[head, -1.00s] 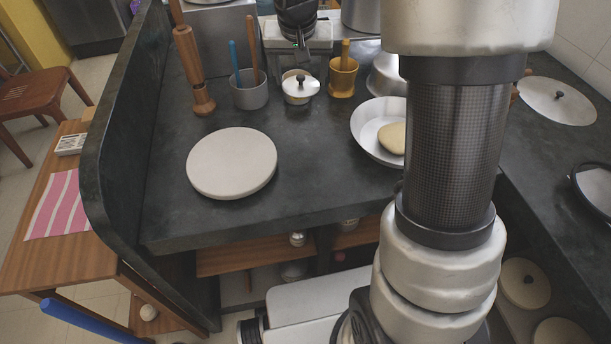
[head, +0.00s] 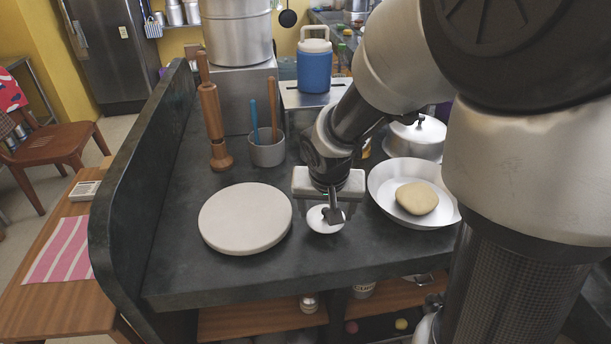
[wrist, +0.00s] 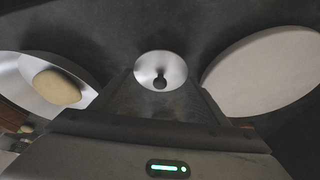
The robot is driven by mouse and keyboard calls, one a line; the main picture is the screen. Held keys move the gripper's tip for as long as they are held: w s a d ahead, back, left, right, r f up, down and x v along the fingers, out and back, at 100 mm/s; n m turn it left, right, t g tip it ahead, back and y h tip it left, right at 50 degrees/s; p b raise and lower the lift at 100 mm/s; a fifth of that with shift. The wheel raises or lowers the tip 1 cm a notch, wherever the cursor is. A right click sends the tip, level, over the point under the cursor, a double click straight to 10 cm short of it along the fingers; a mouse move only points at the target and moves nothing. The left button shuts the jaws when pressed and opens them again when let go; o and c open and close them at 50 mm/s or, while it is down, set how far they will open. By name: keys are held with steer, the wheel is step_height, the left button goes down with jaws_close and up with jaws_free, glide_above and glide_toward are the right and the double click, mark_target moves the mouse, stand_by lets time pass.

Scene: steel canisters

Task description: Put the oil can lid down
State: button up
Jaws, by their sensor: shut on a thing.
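The oil can lid (head: 322,221) is a small, shiny, pale disc with a dark knob. In the head view it is low over or on the dark counter, between the round white board and the bowl. I cannot tell whether it touches the counter. My gripper (head: 333,214) points down at it and is shut on its knob. The wrist view shows the lid (wrist: 173,63) face-on, with its knob between my fingertips (wrist: 160,84). The oil can itself cannot be made out; my arm covers part of the counter behind.
The round white board (head: 245,218) lies left of the lid. A metal bowl (head: 378,184) with a dough ball (head: 417,198) is on the right. A grey cup (head: 267,153) of sticks and a wooden pestle (head: 213,130) stand behind. Bare counter lies in front.

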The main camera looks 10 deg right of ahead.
steer(key=shift+f+b, duration=0.35)
steer(key=shift+f, duration=1.1)
steer(key=shift+f+b, duration=0.25)
steer(key=shift+b, duration=0.1)
steer(key=o, duration=1)
steer(key=shift+r, duration=0.1)
